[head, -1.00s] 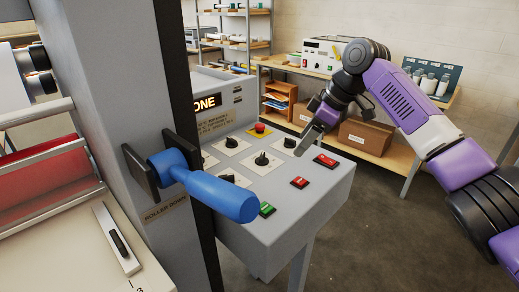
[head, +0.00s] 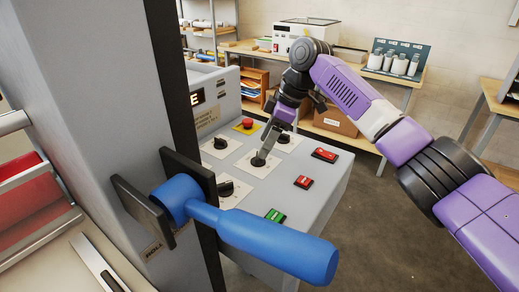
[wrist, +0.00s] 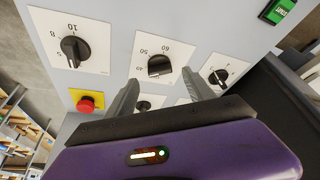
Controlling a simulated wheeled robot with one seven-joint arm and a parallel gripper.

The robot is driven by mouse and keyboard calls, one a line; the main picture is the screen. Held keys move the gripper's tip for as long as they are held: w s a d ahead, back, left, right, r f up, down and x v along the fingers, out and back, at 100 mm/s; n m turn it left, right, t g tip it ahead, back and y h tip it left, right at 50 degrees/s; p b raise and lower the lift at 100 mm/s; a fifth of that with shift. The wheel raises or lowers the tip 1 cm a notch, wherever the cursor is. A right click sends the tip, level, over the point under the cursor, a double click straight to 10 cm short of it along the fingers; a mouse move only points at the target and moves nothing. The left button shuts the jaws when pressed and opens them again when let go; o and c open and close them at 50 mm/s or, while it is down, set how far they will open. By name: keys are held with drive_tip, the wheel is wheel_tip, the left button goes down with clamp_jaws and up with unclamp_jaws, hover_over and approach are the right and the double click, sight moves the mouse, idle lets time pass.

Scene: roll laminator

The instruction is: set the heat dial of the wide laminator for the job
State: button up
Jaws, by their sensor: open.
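The control panel (head: 240,165) of the wide laminator carries several black dials on white plates. My gripper (head: 262,152) points down at the dial (head: 258,161) near the panel's middle. In the wrist view, my gripper (wrist: 163,85) is open, and a dial marked 40, 50 and 60 (wrist: 159,66) lies just beyond and between its fingertips. I cannot tell if they touch it. A dial marked 8 and 10 (wrist: 75,48) is to its left and another dial (wrist: 219,77) to its right. A further dial (wrist: 144,105) is partly hidden between the fingers. No heat label is readable.
A blue lever handle (head: 270,240) juts across the panel's near side. The lit display (head: 196,97) is mostly hidden by the grey post (head: 95,90).

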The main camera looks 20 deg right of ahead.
sight(261, 161)
drive_tip(key=shift+x, duration=1.9)
clamp_jaws()
